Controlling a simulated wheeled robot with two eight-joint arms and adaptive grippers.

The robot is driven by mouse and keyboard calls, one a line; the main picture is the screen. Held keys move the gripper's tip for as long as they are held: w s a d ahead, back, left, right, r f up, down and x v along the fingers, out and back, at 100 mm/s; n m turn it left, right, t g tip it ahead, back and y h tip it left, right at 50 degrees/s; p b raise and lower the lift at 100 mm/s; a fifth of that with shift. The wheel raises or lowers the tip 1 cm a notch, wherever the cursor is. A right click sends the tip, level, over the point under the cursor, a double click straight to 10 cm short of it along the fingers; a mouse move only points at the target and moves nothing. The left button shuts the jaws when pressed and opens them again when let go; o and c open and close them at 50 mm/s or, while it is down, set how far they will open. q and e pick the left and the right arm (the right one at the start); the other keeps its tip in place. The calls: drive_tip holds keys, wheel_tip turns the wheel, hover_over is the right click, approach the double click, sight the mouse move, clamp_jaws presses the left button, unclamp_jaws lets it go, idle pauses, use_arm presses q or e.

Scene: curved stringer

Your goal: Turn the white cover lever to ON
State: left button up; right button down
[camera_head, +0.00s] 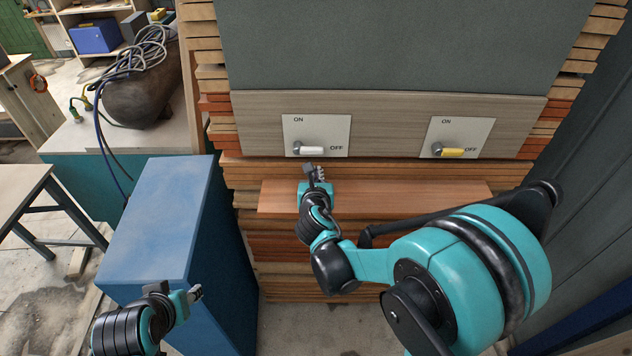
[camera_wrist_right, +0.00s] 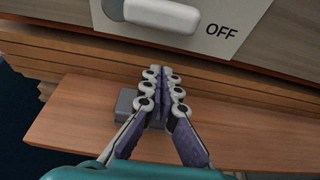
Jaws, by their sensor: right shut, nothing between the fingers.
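The white lever (camera_head: 312,150) sits on the left switch plate (camera_head: 331,124) of the wooden panel. Its handle lies horizontal, pointing right toward the OFF mark; ON is printed above it. In the right wrist view the white lever (camera_wrist_right: 161,14) is at the top, partly cut off by the frame edge. My right gripper (camera_head: 316,171) is just below the lever, apart from it. In the wrist view the right gripper's fingers (camera_wrist_right: 161,75) are together and empty. My left gripper (camera_head: 192,294) is low at the left, near the blue cabinet; its finger state is unclear.
A second plate (camera_head: 476,128) with a yellow lever (camera_head: 452,152), also pointing to OFF, is at the right of the panel. A wooden shelf board (camera_head: 420,194) juts out below the switches. A blue cabinet (camera_head: 160,215) stands at the left.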

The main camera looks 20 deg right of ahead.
sight(308, 148)
wheel_tip(308, 148, up, 3)
drive_tip(key=shift+r+p, duration=0.2)
drive_tip(key=shift+p, duration=0.65)
drive_tip(key=shift+r, duration=0.35)
drive_tip(key=shift+w+f, duration=0.1)
